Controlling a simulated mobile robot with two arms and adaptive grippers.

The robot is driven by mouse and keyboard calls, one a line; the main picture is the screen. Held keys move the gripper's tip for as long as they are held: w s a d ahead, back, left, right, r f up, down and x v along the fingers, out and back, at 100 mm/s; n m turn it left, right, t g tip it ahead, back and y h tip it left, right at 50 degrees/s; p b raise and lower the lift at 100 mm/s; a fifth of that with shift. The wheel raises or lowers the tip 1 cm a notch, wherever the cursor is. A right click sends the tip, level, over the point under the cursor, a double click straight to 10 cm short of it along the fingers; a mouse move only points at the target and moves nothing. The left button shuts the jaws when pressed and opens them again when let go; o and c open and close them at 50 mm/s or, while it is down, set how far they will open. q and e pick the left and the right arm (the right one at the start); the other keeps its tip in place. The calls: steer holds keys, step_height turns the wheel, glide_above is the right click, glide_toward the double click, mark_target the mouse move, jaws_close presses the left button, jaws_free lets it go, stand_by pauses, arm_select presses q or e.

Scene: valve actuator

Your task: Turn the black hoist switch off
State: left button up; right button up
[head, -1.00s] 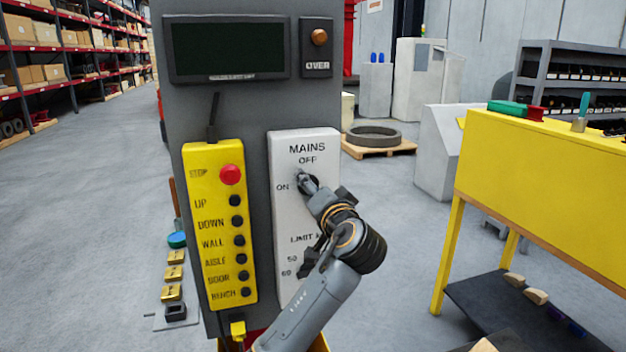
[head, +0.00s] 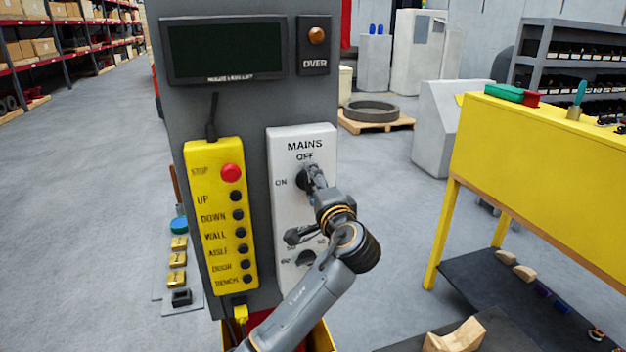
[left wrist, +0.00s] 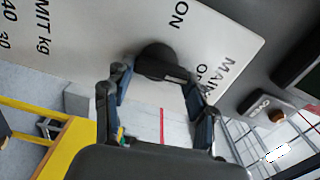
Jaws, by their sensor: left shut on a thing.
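The black hoist switch (head: 302,181) is a round knob on the white MAINS panel (head: 318,146), with OFF printed above it and ON to its left. In the left wrist view the black knob (left wrist: 152,60) has a bar that points towards the OFF label. My left gripper (head: 312,175) is at the knob and hides part of it in the head view. Its fingers (left wrist: 160,88) stand on either side of the knob's bar in the wrist view, shut on the switch. My right gripper is not in view.
A yellow pendant (head: 215,215) with a red STOP button and several black buttons hangs just left of the panel. A second black knob (head: 306,258) sits lower on the panel, by LIMIT. A yellow bench (head: 530,160) stands to the right, with open floor between.

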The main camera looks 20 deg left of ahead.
arm_select(q)
steer(key=shift+f, duration=0.15)
stand_by(0.3)
steer(key=o, duration=1.2)
steer(key=shift+c, duration=0.2)
steer(key=v, duration=1.2)
